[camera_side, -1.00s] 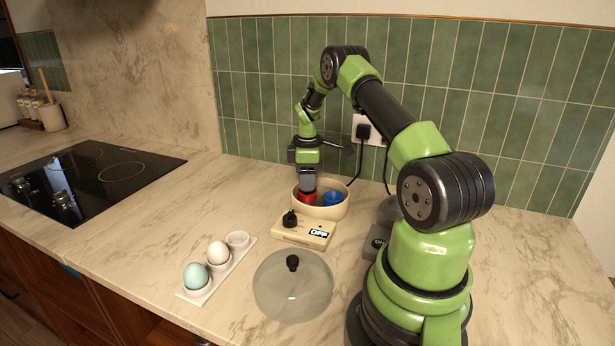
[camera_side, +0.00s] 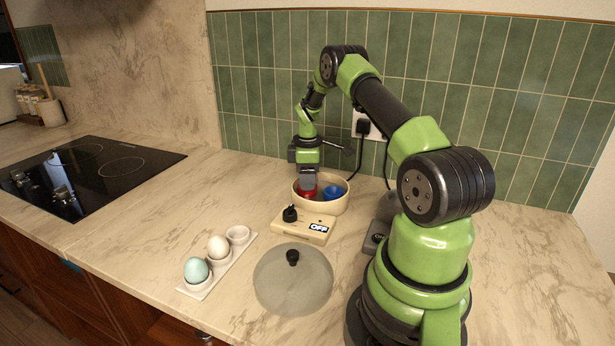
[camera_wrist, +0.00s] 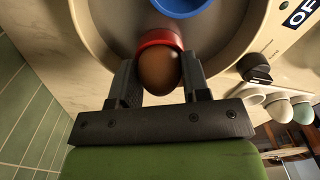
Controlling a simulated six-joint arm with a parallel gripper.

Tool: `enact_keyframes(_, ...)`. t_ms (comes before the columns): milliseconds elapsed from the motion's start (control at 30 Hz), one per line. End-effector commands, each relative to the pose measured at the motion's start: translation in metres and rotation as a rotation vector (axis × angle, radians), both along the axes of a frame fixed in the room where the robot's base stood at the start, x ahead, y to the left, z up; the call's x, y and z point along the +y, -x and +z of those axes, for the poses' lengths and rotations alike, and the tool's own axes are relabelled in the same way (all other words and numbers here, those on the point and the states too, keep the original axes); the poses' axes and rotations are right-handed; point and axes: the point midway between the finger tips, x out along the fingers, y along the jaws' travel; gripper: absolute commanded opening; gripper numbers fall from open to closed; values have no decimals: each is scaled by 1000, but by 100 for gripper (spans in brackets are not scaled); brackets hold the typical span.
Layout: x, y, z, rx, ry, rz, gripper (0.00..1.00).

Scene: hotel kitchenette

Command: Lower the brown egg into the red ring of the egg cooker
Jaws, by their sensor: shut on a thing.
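The brown egg (camera_wrist: 160,69) is between the two fingers of my gripper (camera_wrist: 158,84), which is shut on it. In the wrist view the egg overlaps the red ring (camera_wrist: 157,38), and its far end is at or inside the ring; how deep it sits I cannot tell. The egg cooker (camera_side: 325,209) is a round cream bowl with the red ring (camera_side: 307,196) and a blue ring (camera_side: 333,192) in it. In the side view my gripper (camera_side: 308,186) is down over the red ring and hides the egg.
The egg cooker's front panel (camera_side: 304,227) has a black knob and reads OFF. A clear lid (camera_side: 292,283) lies in front. A white holder (camera_side: 222,268) at left carries a blue egg (camera_side: 196,270) and a cream egg (camera_side: 218,247); its third cup is empty.

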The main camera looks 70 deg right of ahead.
Motion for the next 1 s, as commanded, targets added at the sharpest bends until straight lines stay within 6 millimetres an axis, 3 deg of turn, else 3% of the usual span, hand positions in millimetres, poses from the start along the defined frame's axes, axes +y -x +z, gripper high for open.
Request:
enact_keyframes(67, 0, 0, 0, 0, 0, 0, 34)
enact_keyframes(100, 0, 0, 0, 0, 0, 0, 50)
enact_keyframes(200, 0, 0, 0, 0, 1, 1, 70)
enact_keyframes(667, -2, -1, 5, -6, 9, 2, 73)
enact_keyframes(1000, -1, -1, 66, -5, 4, -2, 73)
